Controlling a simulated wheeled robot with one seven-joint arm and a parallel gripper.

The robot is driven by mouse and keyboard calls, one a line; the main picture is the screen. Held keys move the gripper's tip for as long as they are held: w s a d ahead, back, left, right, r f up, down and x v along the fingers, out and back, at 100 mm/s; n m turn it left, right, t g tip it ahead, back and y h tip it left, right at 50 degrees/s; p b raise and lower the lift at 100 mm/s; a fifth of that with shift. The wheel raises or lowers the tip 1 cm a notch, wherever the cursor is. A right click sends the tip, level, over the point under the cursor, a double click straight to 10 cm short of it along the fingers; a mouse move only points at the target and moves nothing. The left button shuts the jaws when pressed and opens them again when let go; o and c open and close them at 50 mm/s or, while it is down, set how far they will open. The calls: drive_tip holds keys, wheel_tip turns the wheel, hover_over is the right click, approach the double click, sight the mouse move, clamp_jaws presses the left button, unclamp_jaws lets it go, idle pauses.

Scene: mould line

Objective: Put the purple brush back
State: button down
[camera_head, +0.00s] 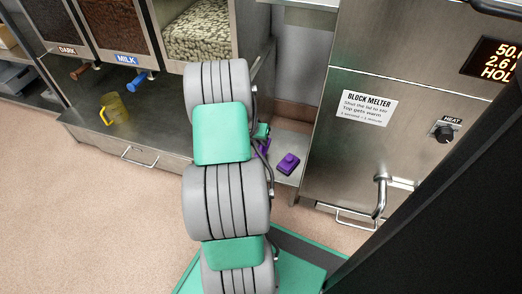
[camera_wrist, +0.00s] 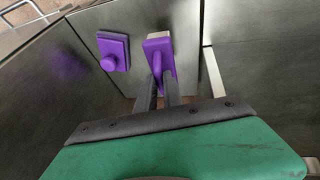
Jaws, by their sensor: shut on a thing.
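My gripper (camera_wrist: 164,82) is shut on the raised grip of a purple tool with a flat rectangular plate, which I take for the purple brush (camera_wrist: 156,45). I cannot tell whether the brush touches the shelf. A second purple thing, a square block with a round knob (camera_head: 289,163), lies on the shelf to its right. The wrist view shows this block (camera_wrist: 113,51) left of the brush.
The block melter cabinet (camera_head: 340,150) with its handle (camera_head: 381,197) stands close on the right. On the left is a steel counter (camera_head: 150,130) with a yellow mug (camera_head: 115,108) under the chocolate dispensers (camera_head: 125,30). The floor (camera_head: 90,220) at the front left is clear.

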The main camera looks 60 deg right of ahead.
drive_tip(key=shift+f+b, duration=0.35)
drive_tip(key=shift+f, duration=1.3)
drive_tip(key=c, duration=1.5)
unclamp_jaws()
